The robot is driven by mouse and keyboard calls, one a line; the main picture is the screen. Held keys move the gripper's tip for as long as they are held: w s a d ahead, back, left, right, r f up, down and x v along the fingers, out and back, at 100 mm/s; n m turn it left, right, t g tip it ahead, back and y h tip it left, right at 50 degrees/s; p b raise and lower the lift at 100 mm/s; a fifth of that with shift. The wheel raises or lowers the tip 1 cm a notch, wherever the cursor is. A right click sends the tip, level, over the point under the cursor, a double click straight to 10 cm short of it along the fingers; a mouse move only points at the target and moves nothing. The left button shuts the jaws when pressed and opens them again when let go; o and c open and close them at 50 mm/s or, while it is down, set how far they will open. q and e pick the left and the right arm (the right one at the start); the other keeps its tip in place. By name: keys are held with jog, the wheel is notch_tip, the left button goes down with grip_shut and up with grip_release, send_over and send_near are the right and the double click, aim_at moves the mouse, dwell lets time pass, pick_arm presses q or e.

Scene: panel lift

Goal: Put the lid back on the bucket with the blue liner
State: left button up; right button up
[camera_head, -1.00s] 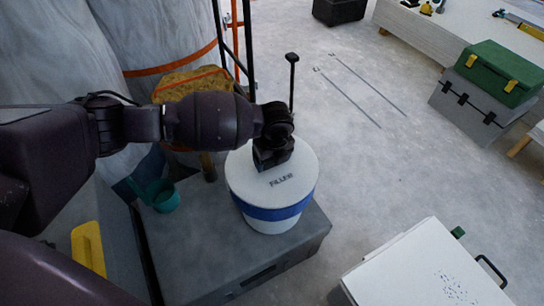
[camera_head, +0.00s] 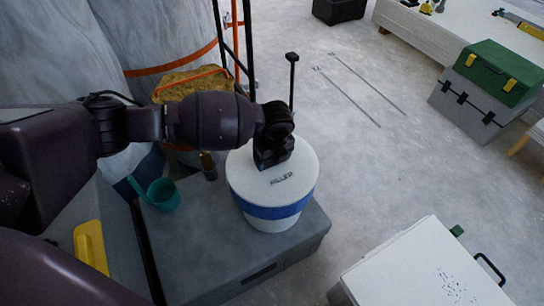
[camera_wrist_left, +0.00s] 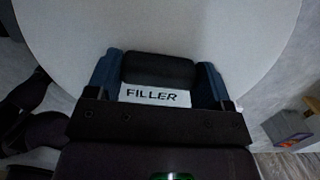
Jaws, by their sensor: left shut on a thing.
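The bucket (camera_head: 274,223) is white with a blue liner (camera_head: 275,209) showing as a band around its top. It stands upright on a grey box. The round pale lid (camera_head: 300,165) lies over the bucket's mouth, looking about level; I cannot tell whether it is fully seated. Its "FILLER" label shows in the left wrist view, where the lid (camera_wrist_left: 225,35) fills most of the picture. My left gripper (camera_head: 272,164) points down at the lid's middle. In the left wrist view its blue-grey fingers (camera_wrist_left: 158,82) are shut on the lid's black handle (camera_wrist_left: 158,67). My right gripper is not in view.
The grey box (camera_head: 225,262) also carries a teal scoop (camera_head: 163,195) left of the bucket. A white case (camera_head: 425,270) stands at the lower right. A green-and-grey toolbox (camera_head: 490,90) is farther right. Wrapped pale shapes (camera_head: 165,35) stand behind my arm. The floor right of the bucket is mostly clear.

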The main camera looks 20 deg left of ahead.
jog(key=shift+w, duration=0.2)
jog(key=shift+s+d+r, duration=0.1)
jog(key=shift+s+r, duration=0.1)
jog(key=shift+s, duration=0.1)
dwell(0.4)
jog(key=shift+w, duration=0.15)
pick_arm(q)
jog(key=shift+f+p, duration=0.1)
jog(key=shift+p, duration=0.2)
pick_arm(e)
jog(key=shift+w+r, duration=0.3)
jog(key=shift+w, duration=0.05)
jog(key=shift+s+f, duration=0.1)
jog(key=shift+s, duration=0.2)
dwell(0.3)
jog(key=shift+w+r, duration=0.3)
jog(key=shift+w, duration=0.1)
